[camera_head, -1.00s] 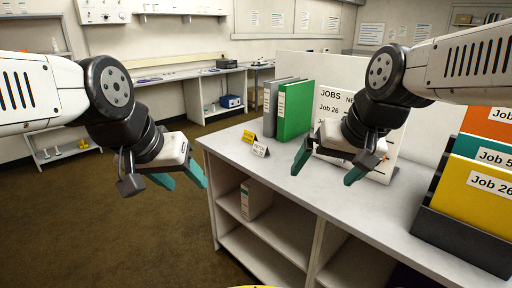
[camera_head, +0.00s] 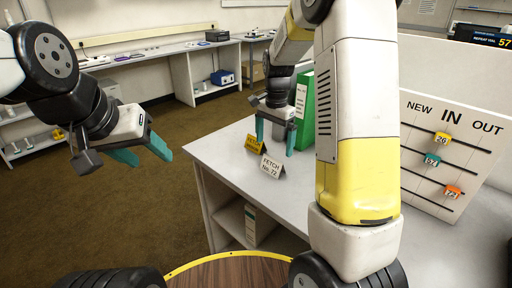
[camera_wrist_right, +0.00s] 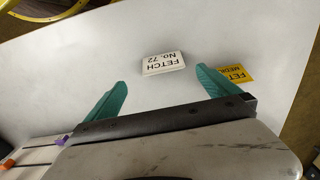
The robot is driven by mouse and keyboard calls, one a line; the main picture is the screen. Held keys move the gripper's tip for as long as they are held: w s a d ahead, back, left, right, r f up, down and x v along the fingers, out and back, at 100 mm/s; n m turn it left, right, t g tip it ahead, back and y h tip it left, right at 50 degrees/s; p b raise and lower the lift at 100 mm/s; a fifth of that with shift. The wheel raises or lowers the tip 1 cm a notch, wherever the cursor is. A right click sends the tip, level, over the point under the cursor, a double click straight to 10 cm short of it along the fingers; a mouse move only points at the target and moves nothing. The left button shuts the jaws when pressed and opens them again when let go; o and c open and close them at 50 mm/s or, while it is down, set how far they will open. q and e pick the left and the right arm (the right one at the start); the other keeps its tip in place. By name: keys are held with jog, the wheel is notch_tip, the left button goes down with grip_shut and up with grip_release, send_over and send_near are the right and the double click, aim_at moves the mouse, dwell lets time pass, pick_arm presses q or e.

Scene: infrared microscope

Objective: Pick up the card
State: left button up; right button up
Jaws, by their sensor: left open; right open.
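A white card reading "FETCH No. 72" (camera_head: 271,167) stands tent-like near the counter's left edge. A yellow card (camera_head: 254,144) stands just behind it. In the right wrist view the white card (camera_wrist_right: 163,64) lies just beyond and between my open fingertips; the yellow card (camera_wrist_right: 237,74) is by the right fingertip, partly hidden by it. My right gripper (camera_head: 275,146) is open and empty, pointing down above the counter near both cards. My left gripper (camera_head: 146,156) is open and empty, left of the counter over the floor.
The grey counter (camera_head: 225,153) has open shelves below. A green binder (camera_head: 304,110) stands behind the right gripper, partly hidden by my arm. A white IN/OUT board (camera_head: 452,150) with coloured tags stands at the right. A far bench (camera_head: 150,57) runs along the back wall.

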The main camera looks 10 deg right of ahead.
aim_at(273, 160)
jog(key=shift+w+f, duration=0.5)
jog(key=shift+f, duration=0.25)
notch_tip(273, 160, down, 7)
jog(key=shift+d+r, duration=0.1)
jog(key=shift+r, duration=0.05)
jog(key=c, duration=1.3)
